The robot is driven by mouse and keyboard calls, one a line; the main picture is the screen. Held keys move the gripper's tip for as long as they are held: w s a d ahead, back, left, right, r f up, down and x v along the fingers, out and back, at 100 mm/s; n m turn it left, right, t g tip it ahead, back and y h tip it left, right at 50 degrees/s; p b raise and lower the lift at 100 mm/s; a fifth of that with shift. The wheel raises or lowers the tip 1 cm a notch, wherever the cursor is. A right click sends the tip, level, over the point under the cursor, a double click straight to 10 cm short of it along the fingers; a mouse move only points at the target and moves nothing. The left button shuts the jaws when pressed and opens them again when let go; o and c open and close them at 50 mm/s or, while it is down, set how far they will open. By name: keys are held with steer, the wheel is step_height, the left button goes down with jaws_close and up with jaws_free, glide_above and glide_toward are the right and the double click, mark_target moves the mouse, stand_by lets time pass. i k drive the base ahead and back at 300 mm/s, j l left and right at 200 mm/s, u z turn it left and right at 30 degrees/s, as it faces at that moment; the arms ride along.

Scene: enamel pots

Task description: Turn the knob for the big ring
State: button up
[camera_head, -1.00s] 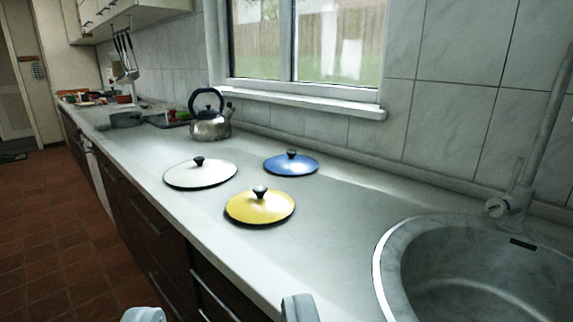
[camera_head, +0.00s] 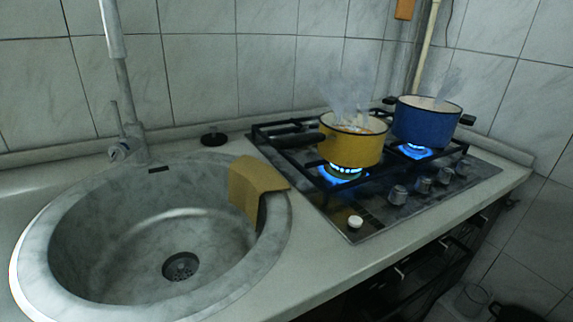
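The gas hob (camera_head: 384,214) stands at the right end of the counter. A yellow pot (camera_head: 352,148) sits over a lit blue flame (camera_head: 345,172) at its front left. A blue pot (camera_head: 426,123) sits over another lit flame (camera_head: 414,151) further back right. Both pots steam. I cannot tell which knob serves the big ring. My gripper is out of view.
A round stone sink (camera_head: 150,230) with a tall tap (camera_head: 128,140) fills the left. A tan cloth (camera_head: 255,185) hangs over its right rim. A small black-knobbed thing (camera_head: 213,137) sits behind the sink.

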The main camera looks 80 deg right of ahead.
mark_target(423, 187)
steer(key=z, duration=2.85)
